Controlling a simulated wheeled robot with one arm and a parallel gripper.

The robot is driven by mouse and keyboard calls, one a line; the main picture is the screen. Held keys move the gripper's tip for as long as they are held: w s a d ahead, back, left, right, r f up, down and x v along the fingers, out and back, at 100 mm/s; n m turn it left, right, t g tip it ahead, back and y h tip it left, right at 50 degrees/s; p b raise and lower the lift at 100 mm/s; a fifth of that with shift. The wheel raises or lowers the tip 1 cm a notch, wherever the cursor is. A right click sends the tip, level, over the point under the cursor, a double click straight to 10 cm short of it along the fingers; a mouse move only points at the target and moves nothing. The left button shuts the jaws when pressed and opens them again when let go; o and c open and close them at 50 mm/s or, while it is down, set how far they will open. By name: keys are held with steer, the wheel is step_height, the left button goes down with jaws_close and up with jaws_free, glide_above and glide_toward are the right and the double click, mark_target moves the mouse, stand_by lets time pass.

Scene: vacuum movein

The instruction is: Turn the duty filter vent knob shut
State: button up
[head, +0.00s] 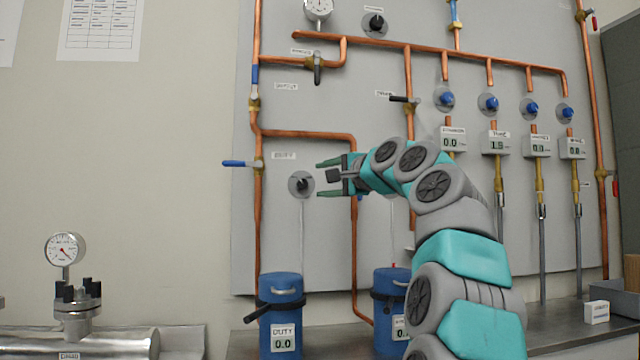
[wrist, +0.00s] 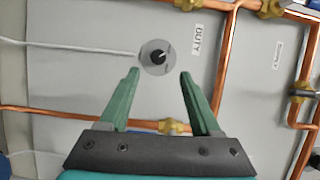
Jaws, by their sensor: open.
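The duty vent knob (head: 302,184) is a small black knob on a round grey disc, mounted on the panel under a DUTY label (head: 284,156). A thin line runs from it down to the blue canister marked DUTY (head: 281,310), whose display reads 0.0. In the wrist view the knob (wrist: 157,57) shows just beyond and between the fingertips, with a light mark on its face. My gripper (head: 319,179) is open and empty, its green fingers pointing at the knob from the right. It also shows in the wrist view (wrist: 159,73). I see no contact with the knob.
A blue-handled valve (head: 240,164) sticks out left of the knob on a vertical copper pipe. Another copper pipe (head: 354,240) runs behind my gripper. A second blue canister (head: 390,300) is partly hidden by my arm. The panel right around the knob is clear.

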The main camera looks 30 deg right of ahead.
mark_target(303, 184)
steer(key=shift+w+a+f+m+t+h+b, duration=0.15)
steer(key=shift+w+m+t+h+b, duration=0.3)
steer(key=shift+w+m, duration=0.95)
steer(key=shift+w+a+f+m+t+h, duration=0.15)
steer(key=shift+w+m+t, duration=0.45)
steer(key=shift+w+m, duration=0.8)
steer(key=shift+w+a+f+m+t+h+b, duration=0.25)
steer(key=shift+w+m+t, duration=0.5)
steer(key=shift+m, duration=1.05)
steer(key=shift+w+r, duration=0.15)
steer(key=shift+w, duration=0.4)
jaws_close()
steer(key=shift+r, duration=0.1)
